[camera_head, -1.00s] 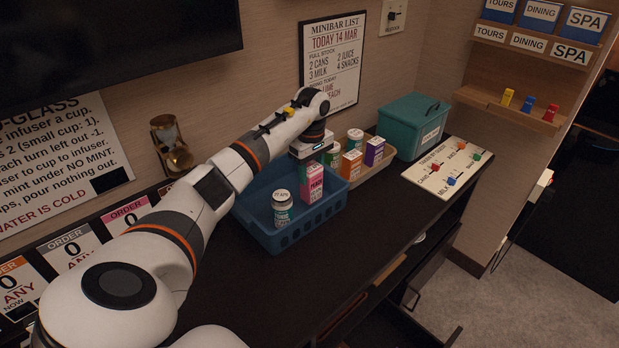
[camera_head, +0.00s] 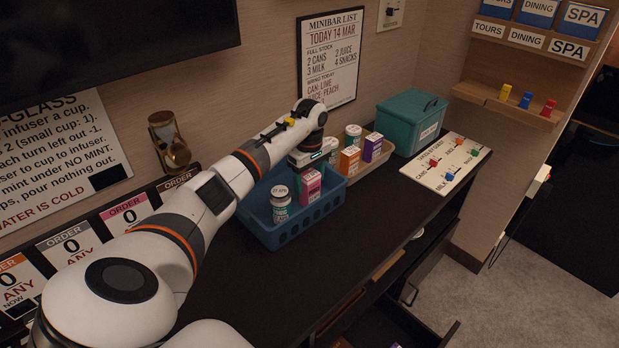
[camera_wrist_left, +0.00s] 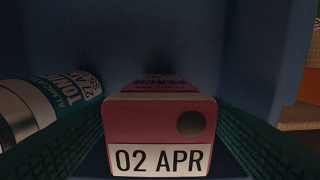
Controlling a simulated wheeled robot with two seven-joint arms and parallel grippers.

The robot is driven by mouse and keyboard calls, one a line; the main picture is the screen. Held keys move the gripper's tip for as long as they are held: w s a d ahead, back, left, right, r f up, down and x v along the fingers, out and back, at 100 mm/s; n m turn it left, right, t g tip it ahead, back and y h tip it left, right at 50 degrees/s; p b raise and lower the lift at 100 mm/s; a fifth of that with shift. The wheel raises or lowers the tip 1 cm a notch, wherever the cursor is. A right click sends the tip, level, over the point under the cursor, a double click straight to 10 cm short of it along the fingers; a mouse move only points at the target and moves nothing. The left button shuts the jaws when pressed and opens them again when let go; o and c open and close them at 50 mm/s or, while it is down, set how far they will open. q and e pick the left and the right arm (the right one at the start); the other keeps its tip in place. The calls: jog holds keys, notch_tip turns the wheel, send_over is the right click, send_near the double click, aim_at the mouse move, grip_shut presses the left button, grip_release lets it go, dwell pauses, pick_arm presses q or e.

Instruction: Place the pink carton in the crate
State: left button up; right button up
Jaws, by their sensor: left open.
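The jaws are open; whether a pad touches the carton is hard to tell. The carton's upper part is hidden by the gripper in the head view. My right gripper is not in view.
A tan tray (camera_head: 371,168) with an orange carton (camera_head: 349,161) and a purple carton (camera_head: 372,147) is right of the crate. A teal box (camera_head: 411,122) stands beyond.

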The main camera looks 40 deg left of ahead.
pick_arm(q)
notch_tip(320, 180, up, 12)
jog(key=shift+r+b, duration=0.15)
jog(key=shift+b, duration=0.25)
dwell(0.5)
